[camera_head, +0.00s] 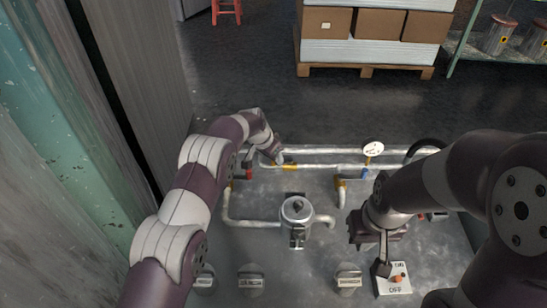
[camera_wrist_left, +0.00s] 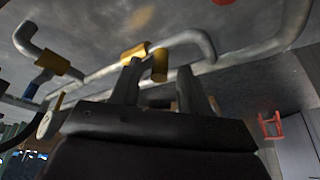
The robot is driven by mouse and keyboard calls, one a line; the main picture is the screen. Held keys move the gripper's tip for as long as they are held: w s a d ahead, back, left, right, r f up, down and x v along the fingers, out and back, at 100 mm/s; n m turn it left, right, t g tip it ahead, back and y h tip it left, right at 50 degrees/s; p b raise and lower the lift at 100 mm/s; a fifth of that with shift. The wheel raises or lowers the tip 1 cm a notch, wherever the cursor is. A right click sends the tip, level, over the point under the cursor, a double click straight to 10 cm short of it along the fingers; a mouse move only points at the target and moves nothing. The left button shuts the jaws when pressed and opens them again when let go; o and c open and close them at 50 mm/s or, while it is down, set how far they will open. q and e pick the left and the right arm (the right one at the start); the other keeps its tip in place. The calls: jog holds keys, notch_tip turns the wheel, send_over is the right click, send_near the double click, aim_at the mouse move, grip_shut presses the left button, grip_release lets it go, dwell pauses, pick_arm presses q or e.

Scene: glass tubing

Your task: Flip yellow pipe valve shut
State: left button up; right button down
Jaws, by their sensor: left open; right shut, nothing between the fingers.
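The yellow valve (camera_head: 290,167) sits on the white pipe at the back of the grey panel, partly hidden by my left gripper (camera_head: 279,160). A yellow collar (camera_wrist_left: 134,53) is on the pipe beside the handle. My right gripper (camera_head: 382,266) is shut and empty, at the small switch box (camera_head: 394,284) marked OFF. Whether it touches the box is unclear.
A silver canister (camera_head: 297,212) stands mid-panel, and a gauge (camera_head: 373,149) is on the back pipe. A red fitting (camera_head: 249,173), a blue fitting (camera_head: 364,173) and another yellow fitting (camera_head: 341,183) are near the pipes. Labelled knobs (camera_head: 251,280) line the front. A loaded pallet (camera_head: 366,70) stands behind.

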pick_arm(q)
jog(key=shift+x, duration=0.85)
pick_arm(e)
jog(key=shift+f, duration=0.1)
pick_arm(q)
grip_shut()
